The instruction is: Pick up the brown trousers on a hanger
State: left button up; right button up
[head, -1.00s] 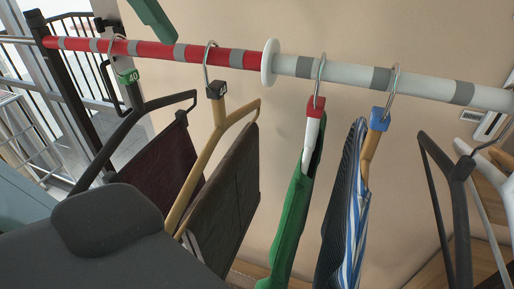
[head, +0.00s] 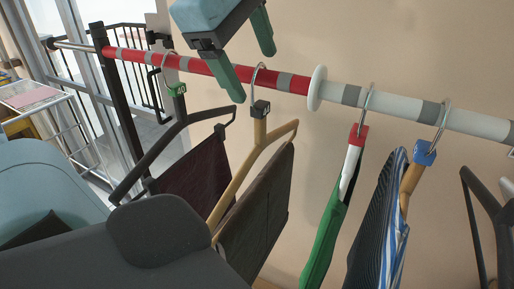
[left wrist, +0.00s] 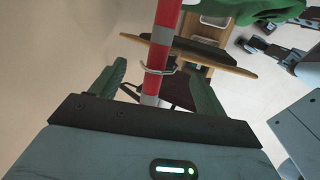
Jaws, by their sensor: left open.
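The brown trousers (head: 258,215) hang folded over a light wooden hanger (head: 232,165) with a dark block (head: 260,108) at its neck. Its hook sits over the red part of the rail. My left gripper (head: 248,58) is open and empty. In the head view it overlaps the rail close to this hook. In the left wrist view the rail passes between the fingers (left wrist: 158,85), with a hook close to the fingertips. The wooden hanger (left wrist: 243,72) also shows there, beyond the fingertips. My right gripper is not in view.
Maroon trousers (head: 197,172) on a dark hanger hang close to the left. To the right are a white disc (head: 317,88) on the rail, a green garment (head: 325,245) and a striped garment (head: 385,225). A glass door and railing stand at the left.

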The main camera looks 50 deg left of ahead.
pick_arm(q)
jog(key=shift+x, duration=0.95)
